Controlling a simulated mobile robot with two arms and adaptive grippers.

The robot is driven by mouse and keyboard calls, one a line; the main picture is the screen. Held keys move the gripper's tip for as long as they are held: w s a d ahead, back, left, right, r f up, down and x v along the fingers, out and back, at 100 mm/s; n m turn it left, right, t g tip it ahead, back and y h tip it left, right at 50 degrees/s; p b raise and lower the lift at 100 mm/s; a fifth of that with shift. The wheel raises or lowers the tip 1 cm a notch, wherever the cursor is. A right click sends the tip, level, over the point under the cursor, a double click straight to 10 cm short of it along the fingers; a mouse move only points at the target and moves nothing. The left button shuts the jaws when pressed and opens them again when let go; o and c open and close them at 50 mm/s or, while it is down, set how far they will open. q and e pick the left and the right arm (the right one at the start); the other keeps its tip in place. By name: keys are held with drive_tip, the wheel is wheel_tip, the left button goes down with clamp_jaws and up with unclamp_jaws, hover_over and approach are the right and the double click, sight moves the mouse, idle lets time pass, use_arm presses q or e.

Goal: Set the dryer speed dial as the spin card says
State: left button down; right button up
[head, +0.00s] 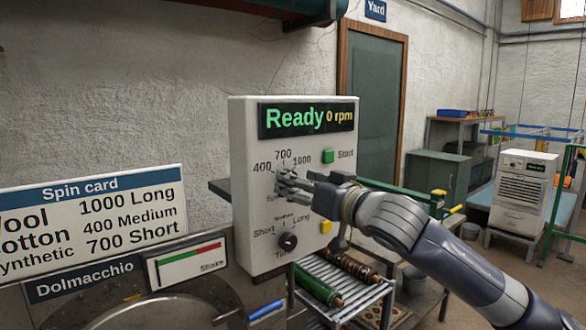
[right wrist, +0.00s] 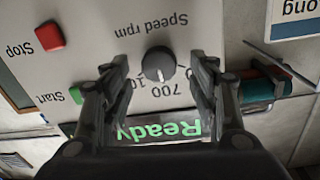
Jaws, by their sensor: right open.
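The white control panel (head: 245,150) reads "Ready 0 rpm". My right gripper (head: 284,183) is open in front of its speed dial, hiding most of it in the head view. In the right wrist view, which is upside down, the dark round speed dial (right wrist: 158,64) sits between the open fingers (right wrist: 160,78), with a gap on each side. Its pale mark seems to point towards the 700; this is hard to read. The spin card (head: 95,215) lists 1000 Long, 400 Medium and 700 Short for wool, cotton and synthetic; its left edge is cut off. My left gripper is out of view.
Below is the time dial (head: 288,241), with a yellow button (head: 326,227) beside it. A green Start button (head: 328,156) is at the upper right; a red Stop button (right wrist: 49,36) shows in the wrist view. A metal drum (head: 165,315) with a blue-handled lever (head: 262,311) stands lower left.

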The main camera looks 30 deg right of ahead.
drive_tip(key=w, duration=0.2)
drive_tip(key=shift+w+p, duration=0.4)
drive_tip(key=shift+c, duration=0.5)
drive_tip(key=c, duration=1)
drive_tip(key=shift+o, duration=0.2)
drive_tip(key=n+p, duration=0.1)
drive_tip(key=n, duration=0.5)
drive_tip(key=n+p, duration=0.2)
drive_tip(key=n, duration=0.4)
drive_tip(key=shift+f+t+y, duration=0.1)
drive_tip(key=shift+t+y, duration=0.2)
drive_tip(key=shift+n, duration=0.3)
